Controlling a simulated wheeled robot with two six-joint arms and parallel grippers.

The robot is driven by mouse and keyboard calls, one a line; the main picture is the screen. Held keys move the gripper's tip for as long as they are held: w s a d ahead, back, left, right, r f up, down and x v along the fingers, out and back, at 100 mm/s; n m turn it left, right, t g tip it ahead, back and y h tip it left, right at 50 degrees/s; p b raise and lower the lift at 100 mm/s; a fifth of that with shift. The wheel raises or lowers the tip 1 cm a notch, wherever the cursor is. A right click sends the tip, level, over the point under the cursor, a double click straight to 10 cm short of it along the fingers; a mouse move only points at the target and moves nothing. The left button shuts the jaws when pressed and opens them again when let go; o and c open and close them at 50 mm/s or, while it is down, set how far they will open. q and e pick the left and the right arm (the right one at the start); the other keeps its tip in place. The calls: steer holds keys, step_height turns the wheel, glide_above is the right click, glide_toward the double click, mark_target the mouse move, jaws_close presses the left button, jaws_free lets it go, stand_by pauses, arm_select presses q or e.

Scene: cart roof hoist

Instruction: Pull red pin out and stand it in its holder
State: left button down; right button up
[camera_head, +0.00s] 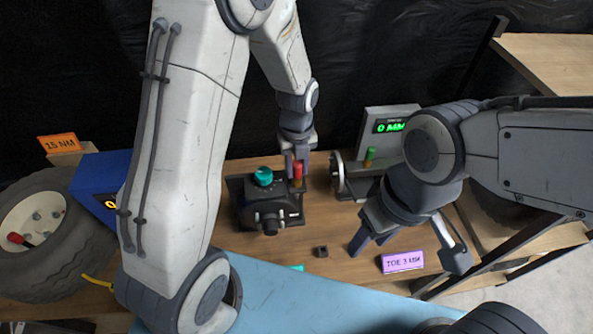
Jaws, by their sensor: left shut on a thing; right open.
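The red pin (298,171) is at the right rear corner of a black device (250,215) with a teal knob (264,176). My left gripper (296,160) comes down from above and is shut on the red pin. The pin's lower end is over or in the device; I cannot tell which. A small black block with a square top (321,251), possibly the holder, sits on the wooden bench in front and to the right. My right gripper (408,250) is open and empty, above the bench's front right part.
A grey gauge with a green display (390,126) and a handwheel (338,172) stand behind my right gripper. A purple label (403,261) lies near the front edge. A wheel (45,225) and blue box (92,180) are at left. Bare wood surrounds the small block.

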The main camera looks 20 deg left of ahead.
arm_select(q)
steer(key=shift+r+p, duration=2.1)
steer(key=shift+r, duration=0.5)
